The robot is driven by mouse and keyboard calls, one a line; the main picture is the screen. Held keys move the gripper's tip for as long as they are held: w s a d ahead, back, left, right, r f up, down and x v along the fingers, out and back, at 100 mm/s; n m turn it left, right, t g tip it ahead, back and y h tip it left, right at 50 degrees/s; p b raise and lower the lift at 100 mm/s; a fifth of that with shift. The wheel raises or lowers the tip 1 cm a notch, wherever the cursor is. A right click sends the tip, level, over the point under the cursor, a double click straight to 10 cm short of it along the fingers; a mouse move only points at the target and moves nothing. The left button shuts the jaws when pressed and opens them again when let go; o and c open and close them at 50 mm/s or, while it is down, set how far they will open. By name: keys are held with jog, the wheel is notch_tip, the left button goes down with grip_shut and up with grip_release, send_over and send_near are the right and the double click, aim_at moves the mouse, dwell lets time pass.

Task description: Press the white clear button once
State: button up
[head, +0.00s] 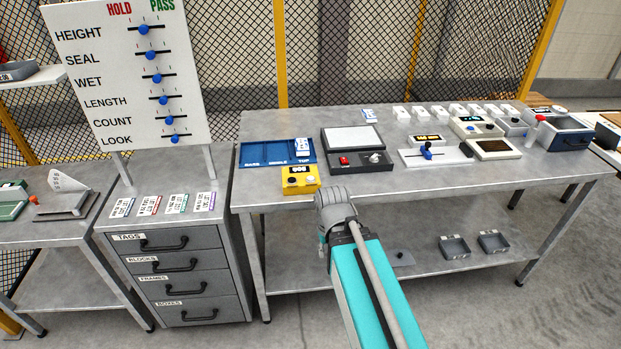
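A small yellow box (300,180) with a dark display stands at the front left edge of the long steel table. On its sloped face are a black button at left and a small white button (311,181) at right, which looks like the clear button. My gripper (333,198) is at the end of my teal arm, in front of the table edge, to the right of and lower in the picture than the yellow box. It appears apart from the box. Its fingers are not clearly visible, so its opening cannot be told.
Behind the yellow box is a blue tray (262,153). A black-and-grey scale-like device (377,168) with a red button stands to its right. A slider unit (438,158) and more devices stand farther right. A drawer cabinet (180,270) and slider board (100,70) are at left.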

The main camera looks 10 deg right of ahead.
grip_shut()
dwell(1.1)
